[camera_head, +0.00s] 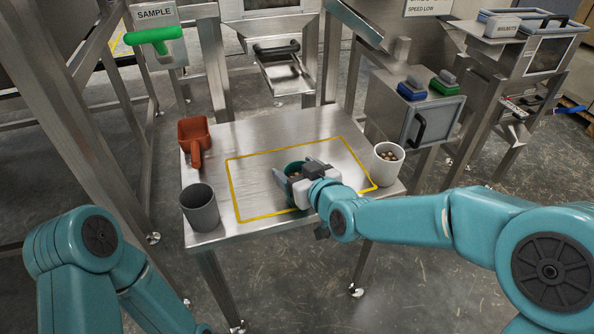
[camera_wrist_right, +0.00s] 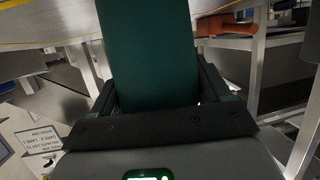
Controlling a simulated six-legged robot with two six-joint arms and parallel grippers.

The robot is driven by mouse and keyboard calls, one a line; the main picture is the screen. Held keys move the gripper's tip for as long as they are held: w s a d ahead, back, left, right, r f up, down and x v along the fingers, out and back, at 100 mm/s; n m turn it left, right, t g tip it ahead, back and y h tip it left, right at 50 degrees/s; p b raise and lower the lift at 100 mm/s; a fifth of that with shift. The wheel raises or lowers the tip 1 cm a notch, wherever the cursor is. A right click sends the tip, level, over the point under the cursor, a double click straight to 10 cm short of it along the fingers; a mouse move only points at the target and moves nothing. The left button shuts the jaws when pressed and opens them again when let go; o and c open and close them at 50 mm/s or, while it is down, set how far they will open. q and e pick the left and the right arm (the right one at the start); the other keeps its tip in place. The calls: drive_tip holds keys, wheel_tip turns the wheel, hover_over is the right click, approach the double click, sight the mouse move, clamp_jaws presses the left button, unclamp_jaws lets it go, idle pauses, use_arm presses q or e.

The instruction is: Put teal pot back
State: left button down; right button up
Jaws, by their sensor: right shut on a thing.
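The teal pot (camera_head: 290,168) is inside the yellow outline on the steel table, mostly hidden by my right gripper. Some brown pieces show in its mouth. In the right wrist view the dark teal wall of the pot (camera_wrist_right: 148,50) stands between the two fingers. My right gripper (camera_head: 298,178) is shut on the pot, coming from the right. I cannot tell whether the pot touches the table. My left arm shows at lower left, but its gripper is out of view.
On the steel table (camera_head: 235,140), a white pot (camera_head: 387,170) with brown pieces stands at the right edge. A grey pot (camera_head: 200,212) stands at the front left, and an orange-brown scoop (camera_head: 193,137) at the back left. The yellow-outlined middle is otherwise clear. Steel machines stand behind.

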drive_tip(key=o, duration=1)
drive_tip(key=shift+r+p, duration=0.3)
drive_tip(key=shift+p, duration=0.1)
drive_tip(key=p+v, duration=0.2)
drive_tip(key=v, duration=1)
drive_tip(key=s+d+f+m+g+h, duration=0.1)
drive_tip(key=s+d+f+m+g, duration=0.15)
drive_tip(key=f, duration=0.75)
drive_tip(key=s+d+f+m+g+h, duration=0.1)
drive_tip(key=f+g, duration=0.2)
drive_tip(key=f, duration=0.6)
drive_tip(key=s+d+f+m+g, duration=0.3)
drive_tip(key=s+f+m+g, duration=0.3)
drive_tip(key=s+f, duration=1.15)
wheel_tip(320, 180, up, 28)
drive_tip(key=n+p, duration=0.1)
drive_tip(key=p, duration=2.7)
drive_tip(key=shift+w+r+n+g+h, duration=0.25)
drive_tip(key=shift+w+n+g+h, duration=0.1)
drive_tip(key=shift+w+g+h, duration=0.1)
